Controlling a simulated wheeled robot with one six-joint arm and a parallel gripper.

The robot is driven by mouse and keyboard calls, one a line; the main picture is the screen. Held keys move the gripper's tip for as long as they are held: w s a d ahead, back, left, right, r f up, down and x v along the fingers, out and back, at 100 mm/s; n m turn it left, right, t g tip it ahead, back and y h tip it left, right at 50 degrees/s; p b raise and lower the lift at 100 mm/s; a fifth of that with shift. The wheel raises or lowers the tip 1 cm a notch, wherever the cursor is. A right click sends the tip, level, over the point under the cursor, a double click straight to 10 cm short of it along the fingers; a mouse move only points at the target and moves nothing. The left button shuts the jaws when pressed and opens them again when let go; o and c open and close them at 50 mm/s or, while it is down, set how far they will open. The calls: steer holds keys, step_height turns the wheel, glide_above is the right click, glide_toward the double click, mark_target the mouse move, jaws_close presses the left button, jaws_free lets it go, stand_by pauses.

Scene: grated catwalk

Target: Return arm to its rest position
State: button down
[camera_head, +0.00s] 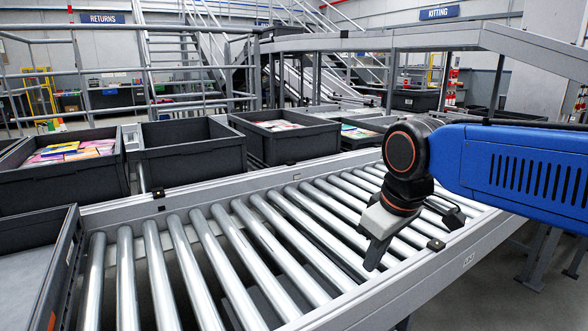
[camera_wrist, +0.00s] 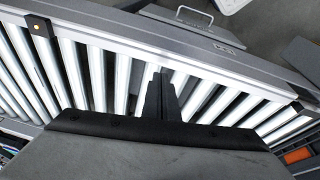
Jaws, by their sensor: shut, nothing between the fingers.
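My gripper (camera_head: 375,255) hangs from my blue arm at the right of the head view, above the roller conveyor (camera_head: 230,262). Its fingers point down and are shut with nothing between them. In the wrist view the closed fingers (camera_wrist: 160,97) stick out in front of the dark gripper body, over the white-looking rollers (camera_wrist: 205,100). The fingers look apart from the rollers, but the exact height is hard to tell.
Grey bins stand behind the conveyor: one with colourful packets (camera_head: 60,190), an empty-looking one (camera_head: 190,178), one with more packets (camera_head: 270,152). Another bin (camera_head: 35,260) is at the left front. The conveyor's side rail (camera_head: 440,262) runs below my arm. The rollers are bare.

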steer(key=s+d+f+m+t+h, duration=0.1)
steer(key=s+d+f+m, duration=0.6)
steer(key=s+d+f, duration=0.3)
steer(key=d+f, duration=0.1)
steer(key=d, duration=0.2)
steer(key=shift+s+d+f+m+t, duration=0.15)
steer(key=shift+s+f+m+t, duration=0.05)
steer(key=shift+s+m+t, duration=0.2)
